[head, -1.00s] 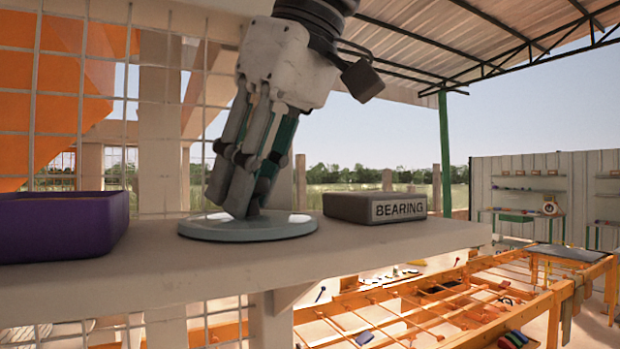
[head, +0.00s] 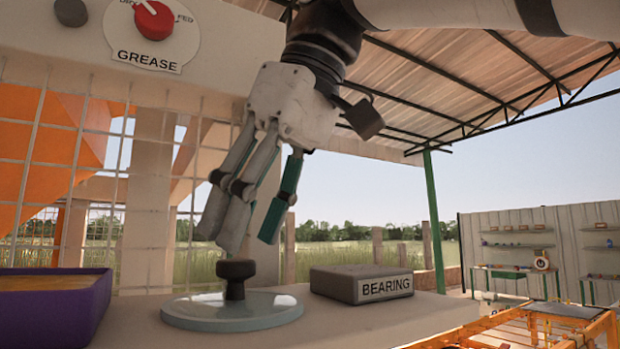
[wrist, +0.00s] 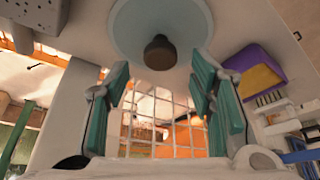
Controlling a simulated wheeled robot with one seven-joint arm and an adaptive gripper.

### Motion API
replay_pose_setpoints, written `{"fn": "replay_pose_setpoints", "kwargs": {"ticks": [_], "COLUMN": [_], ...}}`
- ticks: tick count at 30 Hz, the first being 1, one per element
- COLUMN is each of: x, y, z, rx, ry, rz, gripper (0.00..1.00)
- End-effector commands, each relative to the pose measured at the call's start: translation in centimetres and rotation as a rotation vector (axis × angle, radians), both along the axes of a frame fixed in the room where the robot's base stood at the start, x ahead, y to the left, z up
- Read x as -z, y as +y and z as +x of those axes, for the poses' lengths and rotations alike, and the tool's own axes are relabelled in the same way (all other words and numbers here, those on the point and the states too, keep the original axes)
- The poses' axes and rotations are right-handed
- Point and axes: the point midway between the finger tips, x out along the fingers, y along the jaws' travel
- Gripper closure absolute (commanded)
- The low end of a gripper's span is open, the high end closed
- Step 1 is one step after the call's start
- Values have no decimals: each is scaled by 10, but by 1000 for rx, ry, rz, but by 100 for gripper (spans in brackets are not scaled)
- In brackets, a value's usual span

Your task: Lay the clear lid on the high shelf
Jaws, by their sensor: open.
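The clear lid (head: 265,313) is a pale glassy disc with a dark round knob (head: 236,270) on top. It lies flat on the high shelf (head: 400,318), and in the wrist view the lid (wrist: 190,22) is at the top with its knob (wrist: 160,52). My gripper (head: 250,240) is open and empty, with its fingers above the knob and apart from it. In the wrist view my gripper's fingers (wrist: 163,85) are spread wide, with the knob lying between and beyond their tips.
A purple bin (head: 60,310) stands left of the lid on the shelf. A grey block labelled BEARING (head: 362,283) sits close to the lid's right. A panel with a red knob (head: 154,20) and a GREASE label is above left. Wire mesh stands behind the shelf.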

Motion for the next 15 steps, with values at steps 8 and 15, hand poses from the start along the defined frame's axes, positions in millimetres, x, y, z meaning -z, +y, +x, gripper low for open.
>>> {"fn": "replay_pose_setpoints", "kwargs": {"ticks": [8,15], "x": [-46,-66], "y": [-18,-27], "z": [-8,-12], "rx": [3,2], "ry": [-3,0], "rz": [1,0], "gripper": [50,50]}}
